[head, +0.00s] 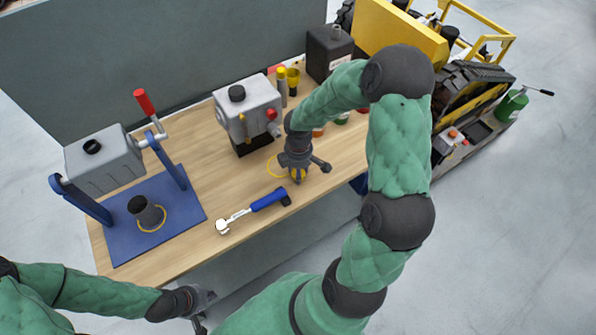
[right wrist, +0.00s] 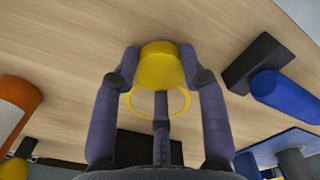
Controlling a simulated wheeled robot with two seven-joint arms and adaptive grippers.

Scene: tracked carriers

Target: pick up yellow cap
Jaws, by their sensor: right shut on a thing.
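The yellow cap (right wrist: 158,65) is between the fingers of my right gripper (right wrist: 159,60), which is shut on it. The cap is apart from a yellow ring marking (head: 270,169) on the table. I cannot tell its exact height above the wood. My left gripper (head: 203,309) is open and empty, off the table's front edge at the lower left.
A grey machine (head: 247,110) stands behind. A blue stand with a grey tank (head: 103,159) is at left. A black canister (head: 328,52) and yellow tracked vehicle (head: 398,32) are at the back right.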

